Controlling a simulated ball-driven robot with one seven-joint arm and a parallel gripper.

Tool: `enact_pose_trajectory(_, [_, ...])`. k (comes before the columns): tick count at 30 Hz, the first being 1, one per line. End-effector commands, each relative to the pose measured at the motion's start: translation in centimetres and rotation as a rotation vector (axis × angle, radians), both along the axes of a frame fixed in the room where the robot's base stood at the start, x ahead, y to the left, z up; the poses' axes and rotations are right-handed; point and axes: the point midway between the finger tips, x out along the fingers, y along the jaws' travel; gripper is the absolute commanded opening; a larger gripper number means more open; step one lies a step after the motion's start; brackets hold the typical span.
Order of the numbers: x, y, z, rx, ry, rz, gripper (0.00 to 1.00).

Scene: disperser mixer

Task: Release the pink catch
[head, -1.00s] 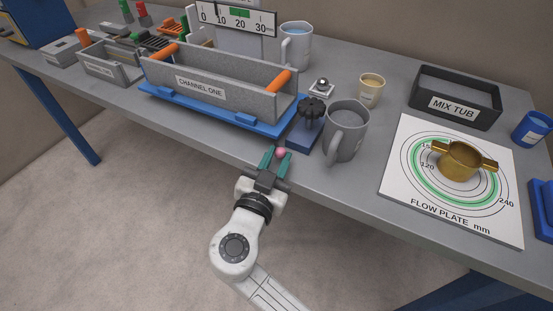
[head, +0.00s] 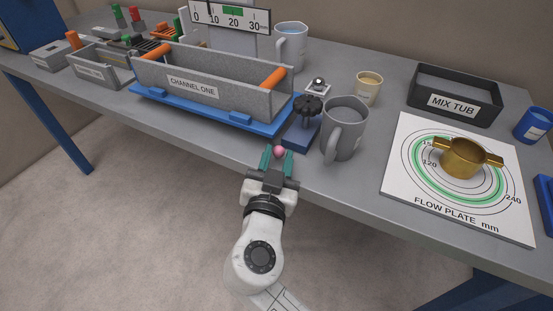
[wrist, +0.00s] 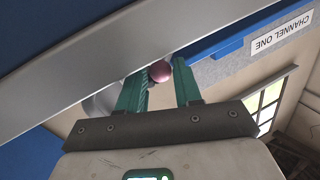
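The pink catch (head: 279,151) is a small round pink knob at the front edge of the bench, below the blue base of the CHANNEL ONE trough. My gripper (head: 277,158) is at that edge with its two teal fingers apart, one on each side of the knob. In the wrist view the pink knob (wrist: 160,71) shows near the fingertips (wrist: 158,78), closer to the left finger. A gap shows between the knob and the right finger. I cannot tell whether the left finger touches it. What the knob is mounted on is hidden.
The CHANNEL ONE trough (head: 205,88) with orange handles stands behind the catch. A black star knob (head: 308,108) on a blue block and a grey jug (head: 345,128) stand close on the right. The flow plate (head: 410,195) holds a brass ring (head: 463,160). The floor in front is clear.

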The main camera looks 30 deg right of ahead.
Motion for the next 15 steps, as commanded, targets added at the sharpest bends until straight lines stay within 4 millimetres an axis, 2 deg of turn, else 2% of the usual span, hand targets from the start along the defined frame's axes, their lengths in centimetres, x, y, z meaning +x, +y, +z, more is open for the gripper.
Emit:
enact_pose_trajectory(1, [0.00, -0.01, -0.01, 0.000, 0.000, 0.000, 0.39])
enact_pose_trajectory(5, [0.00, 0.00, 0.00, 0.000, 0.000, 0.000, 0.52])
enact_pose_trajectory(15, [-0.41, 0.35, -0.05, -0.001, 0.000, 0.000, 0.52])
